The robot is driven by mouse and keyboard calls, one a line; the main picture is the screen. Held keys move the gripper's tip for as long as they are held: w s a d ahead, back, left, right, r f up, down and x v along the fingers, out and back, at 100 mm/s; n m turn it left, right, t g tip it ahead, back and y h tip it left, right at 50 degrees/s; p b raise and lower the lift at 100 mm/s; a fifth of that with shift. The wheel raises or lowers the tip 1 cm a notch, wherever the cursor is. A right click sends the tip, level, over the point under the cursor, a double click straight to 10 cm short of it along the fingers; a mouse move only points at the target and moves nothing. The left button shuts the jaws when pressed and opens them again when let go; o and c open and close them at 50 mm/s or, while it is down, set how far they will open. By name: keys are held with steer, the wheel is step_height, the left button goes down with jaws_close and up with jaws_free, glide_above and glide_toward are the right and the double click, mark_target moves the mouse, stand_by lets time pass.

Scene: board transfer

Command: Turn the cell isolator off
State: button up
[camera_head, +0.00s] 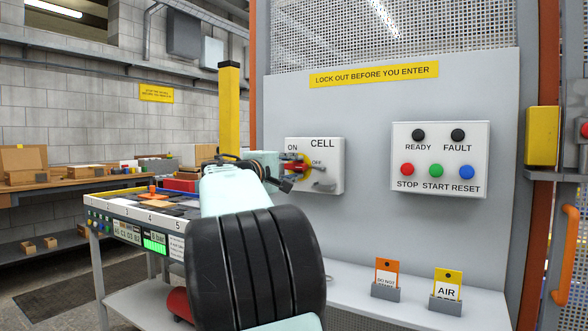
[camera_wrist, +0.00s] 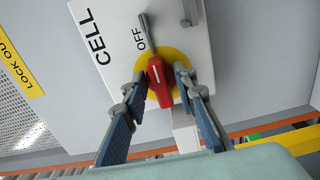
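The cell isolator is a white box (camera_head: 335,172) lettered CELL, ON and OFF, on the grey panel. Its red handle (camera_wrist: 160,83) sits on a yellow disc (camera_wrist: 177,56); in the head view the red handle (camera_head: 297,168) is partly hidden by my gripper. The handle lies about level in the head view, and its white-marked end points toward the OFF side. My gripper (camera_wrist: 160,76) has one finger on each side of the handle. Narrow yellow gaps show beside the handle, so the fingers look open around it. The ON label is hidden in the wrist view.
A push-button box (camera_head: 440,160) is to the right on the panel. Two tag holders, orange (camera_head: 386,276) and yellow AIR (camera_head: 447,289), stand on the ledge below. A yellow post (camera_head: 230,110) and a work table (camera_head: 130,207) are at the left.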

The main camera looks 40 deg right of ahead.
steer(key=v, duration=1.2)
stand_by(0.5)
